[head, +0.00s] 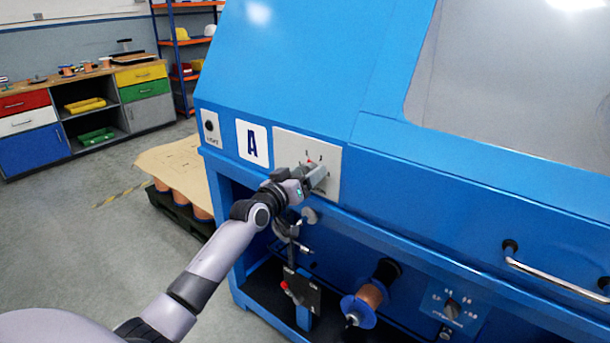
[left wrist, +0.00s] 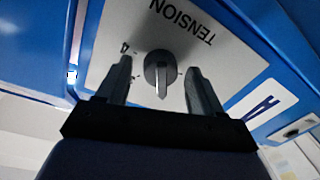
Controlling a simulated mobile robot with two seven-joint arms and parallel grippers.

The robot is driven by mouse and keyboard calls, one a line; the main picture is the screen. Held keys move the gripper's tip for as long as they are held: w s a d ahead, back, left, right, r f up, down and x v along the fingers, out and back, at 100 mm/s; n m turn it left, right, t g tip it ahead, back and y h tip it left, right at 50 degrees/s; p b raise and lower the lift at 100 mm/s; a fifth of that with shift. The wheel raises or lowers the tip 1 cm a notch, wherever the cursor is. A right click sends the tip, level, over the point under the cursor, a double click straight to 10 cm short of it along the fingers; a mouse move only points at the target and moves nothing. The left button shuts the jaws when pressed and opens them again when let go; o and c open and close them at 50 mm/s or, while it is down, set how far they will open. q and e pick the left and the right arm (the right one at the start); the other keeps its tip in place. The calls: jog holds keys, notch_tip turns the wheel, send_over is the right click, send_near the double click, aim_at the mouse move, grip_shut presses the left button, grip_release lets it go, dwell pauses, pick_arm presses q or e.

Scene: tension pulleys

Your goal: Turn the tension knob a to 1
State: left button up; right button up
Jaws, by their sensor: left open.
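The tension knob (left wrist: 158,72) is a round grey dial with a raised bar, on a pale plate marked TENSION; the lettering looks upside down in the left wrist view. The bar points down in that picture, toward my gripper's palm. My left gripper (left wrist: 158,66) is open, with one finger on each side of the knob and a visible gap on both sides. In the head view the left gripper (head: 314,178) is in front of the plate (head: 290,146) beside the letter A and covers most of the knob. The right gripper is not in view.
The blue machine (head: 285,60) fills the middle and right. A light switch (head: 210,128) is left of the A sign (head: 252,143). Below are a copper spool (head: 370,295), another dial (head: 451,309) and a handle bar (head: 555,278). Open floor lies to the left.

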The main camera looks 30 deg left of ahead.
pick_arm(q)
jog(key=c, duration=1.1)
jog(key=shift+o, duration=0.2)
jog(key=shift+r+n+p, duration=0.1)
jog(key=shift+n+p, duration=0.55)
jog(key=shift+n, duration=0.35)
jog(key=n+p, duration=0.1)
jog(key=n, duration=0.1)
jog(key=shift+n, duration=0.3)
jog(key=n+p, duration=0.1)
jog(key=n, duration=0.2)
jog(key=shift+g, duration=0.3)
jog(key=shift+a+n+h+p, duration=0.1)
jog(key=shift+n+h+p, duration=0.3)
jog(key=shift+n, duration=1.4)
